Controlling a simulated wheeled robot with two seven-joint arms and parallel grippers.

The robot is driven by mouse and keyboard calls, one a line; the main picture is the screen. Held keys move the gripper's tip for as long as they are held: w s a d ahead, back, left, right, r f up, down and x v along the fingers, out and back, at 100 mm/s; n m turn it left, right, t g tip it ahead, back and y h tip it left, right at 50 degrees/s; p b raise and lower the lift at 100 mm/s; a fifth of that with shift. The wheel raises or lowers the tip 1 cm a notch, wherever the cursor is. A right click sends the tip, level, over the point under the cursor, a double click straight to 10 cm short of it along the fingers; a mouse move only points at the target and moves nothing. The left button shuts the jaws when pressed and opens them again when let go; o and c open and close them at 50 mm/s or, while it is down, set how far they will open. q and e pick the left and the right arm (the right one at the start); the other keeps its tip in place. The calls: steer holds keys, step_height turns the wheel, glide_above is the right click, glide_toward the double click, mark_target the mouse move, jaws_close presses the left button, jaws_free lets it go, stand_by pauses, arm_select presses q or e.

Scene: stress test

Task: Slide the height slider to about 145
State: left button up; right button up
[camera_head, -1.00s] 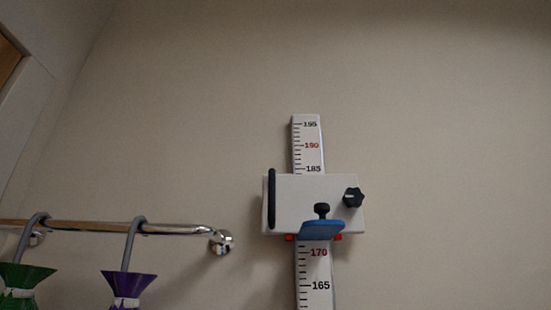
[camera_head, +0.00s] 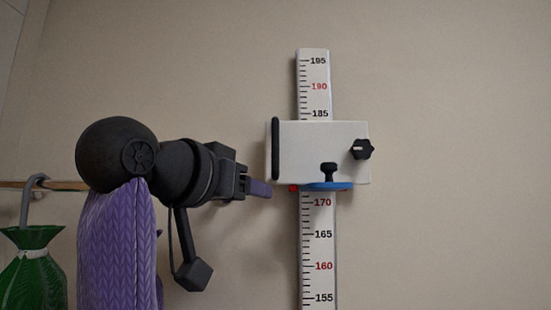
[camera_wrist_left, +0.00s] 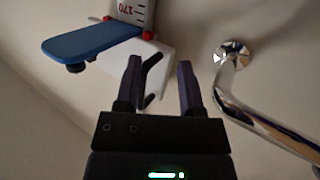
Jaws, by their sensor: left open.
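The height slider (camera_head: 320,140) is a white block on a vertical white scale (camera_head: 317,250) on the wall. It has a black vertical bar at its left edge, a black knob (camera_head: 362,148) at its right and a blue plate (camera_head: 326,186) underneath. Its lower edge sits just above the 170 mark. My left gripper (camera_head: 262,188) is open and empty, just left of the slider's lower left corner. In the left wrist view, the slider (camera_wrist_left: 152,62) and blue plate (camera_wrist_left: 88,44) lie beyond the open fingers (camera_wrist_left: 160,82). My right gripper is not in view.
A chrome rail (camera_wrist_left: 265,115) with a round wall mount runs close beside the left gripper in the wrist view. A green bag (camera_head: 32,262) hangs at the left in the head view. The wall right of the scale is clear.

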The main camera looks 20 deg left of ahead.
mark_target(273, 140)
arm_select(q)
steer(key=s+r+t+h, duration=0.1)
steer(key=s+r, duration=0.4)
steer(key=r, duration=0.3)
steer(key=shift+m, duration=0.3)
steer(key=p+x, duration=0.4)
steer(key=x, duration=0.4)
steer(key=shift+w+f+p, duration=0.1)
steer(key=shift+w+p, duration=0.2)
steer(key=shift+w, duration=0.1)
steer(key=shift+w+d+f, duration=0.15)
steer(key=shift+w, duration=0.25)
jaws_close()
